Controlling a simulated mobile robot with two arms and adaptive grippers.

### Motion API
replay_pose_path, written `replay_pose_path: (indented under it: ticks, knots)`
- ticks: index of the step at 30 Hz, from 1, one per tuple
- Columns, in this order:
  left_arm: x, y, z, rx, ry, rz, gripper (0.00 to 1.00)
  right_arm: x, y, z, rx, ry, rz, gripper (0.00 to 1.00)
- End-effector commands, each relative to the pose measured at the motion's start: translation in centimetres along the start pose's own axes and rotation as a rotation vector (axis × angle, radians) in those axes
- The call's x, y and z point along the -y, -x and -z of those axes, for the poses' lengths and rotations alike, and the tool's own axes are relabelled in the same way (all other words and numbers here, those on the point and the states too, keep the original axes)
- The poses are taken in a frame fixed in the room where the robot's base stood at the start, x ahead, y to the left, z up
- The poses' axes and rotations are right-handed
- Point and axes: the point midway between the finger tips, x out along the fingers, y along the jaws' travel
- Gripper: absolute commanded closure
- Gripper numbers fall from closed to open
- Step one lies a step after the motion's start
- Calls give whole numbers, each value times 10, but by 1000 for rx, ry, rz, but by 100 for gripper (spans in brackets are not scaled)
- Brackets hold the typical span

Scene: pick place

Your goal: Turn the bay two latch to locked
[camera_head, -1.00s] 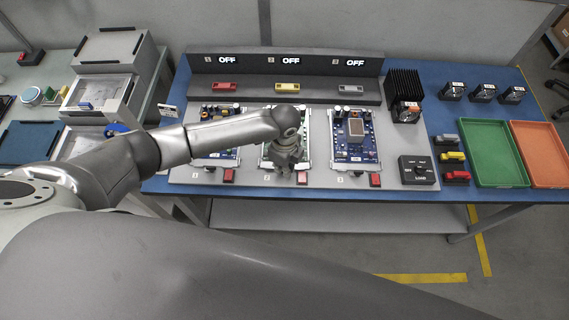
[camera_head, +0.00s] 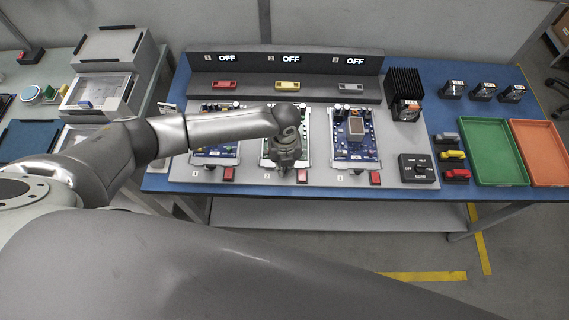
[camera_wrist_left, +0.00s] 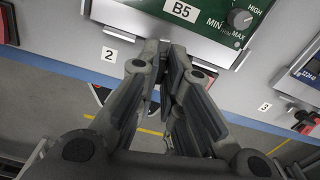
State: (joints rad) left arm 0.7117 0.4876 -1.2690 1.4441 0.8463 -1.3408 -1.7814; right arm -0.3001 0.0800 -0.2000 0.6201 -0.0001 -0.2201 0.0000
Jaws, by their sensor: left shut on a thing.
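The bay two latch shows as a small red block (camera_head: 302,176) at the front right of bay two, just right of my left gripper. In the left wrist view I cannot make it out for certain behind the fingers. My left gripper (camera_head: 283,171) points down at the middle of bay two's front edge. In the left wrist view its fingers (camera_wrist_left: 171,55) are close together at the front edge of the green B5 board (camera_wrist_left: 205,14). My right gripper is not in view.
Bay one's red latch (camera_head: 229,174) and bay three's red latch (camera_head: 375,179) flank bay two. A black load box (camera_head: 418,169), coloured handles, a green tray (camera_head: 481,186) and an orange tray (camera_head: 549,182) stand to the right. The displays behind read OFF.

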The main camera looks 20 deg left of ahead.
Motion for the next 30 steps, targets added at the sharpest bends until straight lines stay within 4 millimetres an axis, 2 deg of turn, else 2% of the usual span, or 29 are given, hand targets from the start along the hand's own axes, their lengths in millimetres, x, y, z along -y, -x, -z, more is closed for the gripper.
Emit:
replay_pose_path:
  ticks: [12,27,28,30]
  knots:
    - [1,1,-1,1,-157,2,100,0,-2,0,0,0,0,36]
    - [1,1,-1,1,-172,1,100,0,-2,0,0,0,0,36]
    - [1,1,-1,1,-172,1,88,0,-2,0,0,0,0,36]
    - [0,1,0,1,-172,1,79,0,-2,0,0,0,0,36]
